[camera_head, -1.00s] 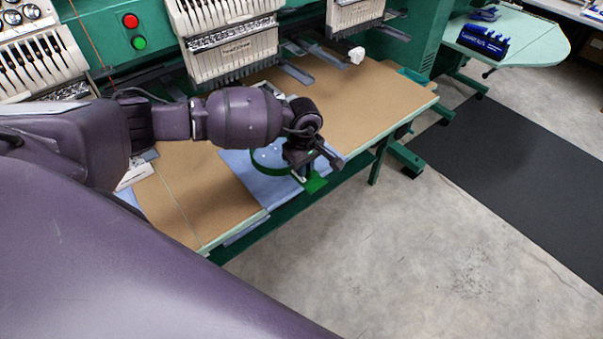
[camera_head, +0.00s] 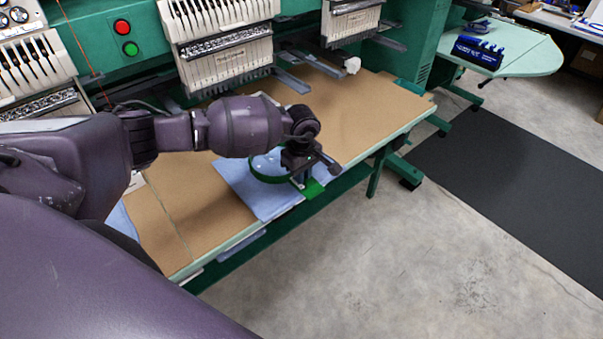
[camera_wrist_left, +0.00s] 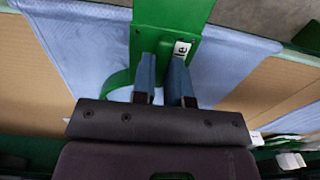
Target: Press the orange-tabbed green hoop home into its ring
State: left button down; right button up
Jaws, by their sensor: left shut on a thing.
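A green hoop (camera_head: 256,171) lies over pale blue cloth (camera_head: 238,190) on the brown tabletop, its outline partly hidden by my left arm. A flat green plate (camera_head: 313,190) shows at its near right side, by the table's front edge. My left gripper (camera_head: 304,178) points down there. In the left wrist view its two blue-grey fingers (camera_wrist_left: 163,78) are closed on the green plate (camera_wrist_left: 170,50), which has a white label (camera_wrist_left: 181,49). The hoop's curve also shows in that view (camera_wrist_left: 118,84). I see no orange tab, and cannot make out the ring. My right gripper is out of view.
White embroidery heads (camera_head: 225,45) hang behind the table (camera_head: 345,105), with grey arms reaching over it. A small white lump (camera_head: 352,65) sits at the back. Open concrete floor and a dark mat (camera_head: 510,180) lie to the right.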

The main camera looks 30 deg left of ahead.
pick_arm(q)
jog(key=shift+f, duration=0.1)
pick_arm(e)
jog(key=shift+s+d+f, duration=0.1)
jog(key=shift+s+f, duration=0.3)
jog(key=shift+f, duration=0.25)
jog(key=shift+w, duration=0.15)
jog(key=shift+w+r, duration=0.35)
pick_arm(q)
jog(key=shift+b, duration=0.3)
jog(key=shift+f, duration=0.1)
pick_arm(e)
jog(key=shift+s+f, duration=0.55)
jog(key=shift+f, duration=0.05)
pick_arm(q)
jog(key=shift+s+f+b, duration=0.1)
jog(key=shift+f+b, duration=0.25)
jog(key=shift+b, duration=0.1)
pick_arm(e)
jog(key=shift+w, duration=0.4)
